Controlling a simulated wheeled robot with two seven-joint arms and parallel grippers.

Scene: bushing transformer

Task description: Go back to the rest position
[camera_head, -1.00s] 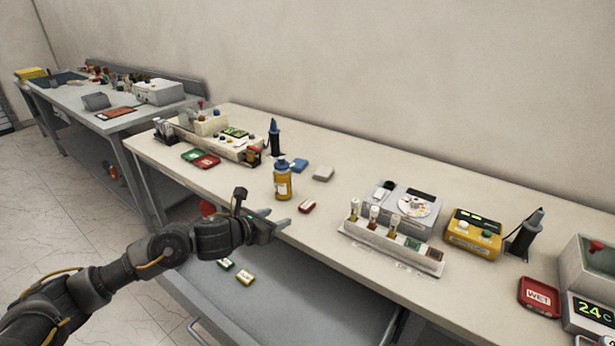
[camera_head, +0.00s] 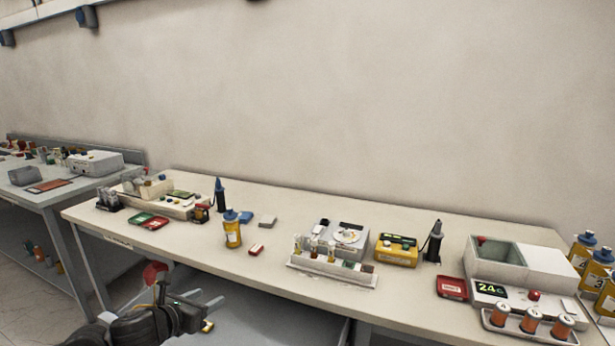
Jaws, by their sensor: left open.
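My left gripper (camera_head: 208,301) is low at the bottom left of the head view, in front of and below the front edge of the long bench (camera_head: 190,246). Its jaws are open, and I see nothing between them. The wrist and forearm come in from the bottom edge, and the rest of the arm is out of view. My right gripper is not in view.
A yellow bottle (camera_head: 233,234) and a small red-and-white block (camera_head: 257,249) stand near the bench's front edge. A vial rack (camera_head: 330,268), a yellow device (camera_head: 397,251) and a white machine (camera_head: 520,268) stand further right. A lower shelf (camera_head: 270,318) lies beneath.

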